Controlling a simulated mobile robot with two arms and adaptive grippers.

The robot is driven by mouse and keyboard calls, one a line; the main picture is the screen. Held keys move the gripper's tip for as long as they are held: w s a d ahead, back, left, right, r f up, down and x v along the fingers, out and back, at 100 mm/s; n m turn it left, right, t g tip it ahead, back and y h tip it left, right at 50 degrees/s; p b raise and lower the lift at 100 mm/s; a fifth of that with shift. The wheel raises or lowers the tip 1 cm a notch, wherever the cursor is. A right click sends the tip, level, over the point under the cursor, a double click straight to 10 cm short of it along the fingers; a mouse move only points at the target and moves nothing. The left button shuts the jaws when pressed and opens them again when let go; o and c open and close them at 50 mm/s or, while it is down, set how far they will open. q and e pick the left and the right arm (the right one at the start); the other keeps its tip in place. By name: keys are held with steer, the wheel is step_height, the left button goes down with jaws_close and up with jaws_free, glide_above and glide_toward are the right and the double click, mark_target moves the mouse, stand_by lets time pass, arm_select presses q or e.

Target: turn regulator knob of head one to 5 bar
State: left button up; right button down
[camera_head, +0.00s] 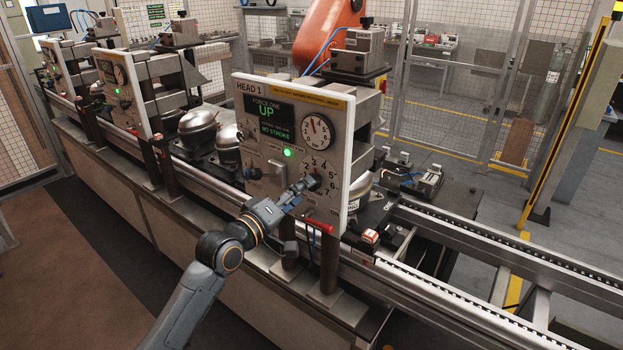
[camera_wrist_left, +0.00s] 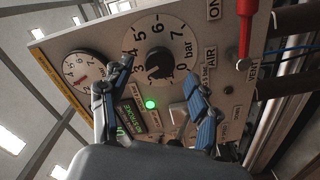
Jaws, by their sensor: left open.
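The HEAD 1 panel (camera_head: 263,150) stands upright in the middle of the head view, with a green lamp lit and its display reading UP and NO STROKE. Its black regulator knob (camera_wrist_left: 158,63) sits on a white numbered bar dial (camera_wrist_left: 178,35) in the left wrist view. I cannot tell which number the knob points at. My left gripper (camera_head: 306,186) is in front of the dial and partly hides it. In the left wrist view its two blue-grey fingers (camera_wrist_left: 158,75) are open, one on each side of the knob. I cannot tell whether they touch it.
A red vent lever (camera_wrist_left: 246,32) is close beside the dial; it also shows below the gripper (camera_head: 318,226). A round pressure gauge (camera_wrist_left: 88,72) is on the same panel. A conveyor rail (camera_head: 480,315) runs below to the right. More head panels (camera_head: 122,90) stand at the left.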

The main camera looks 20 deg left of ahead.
mark_target(310, 190)
arm_select(q)
steer(key=shift+p+x, duration=0.4)
steer(key=shift+x, duration=1.9)
steer(key=c, duration=1.2)
steer(key=shift+m, duration=0.3)
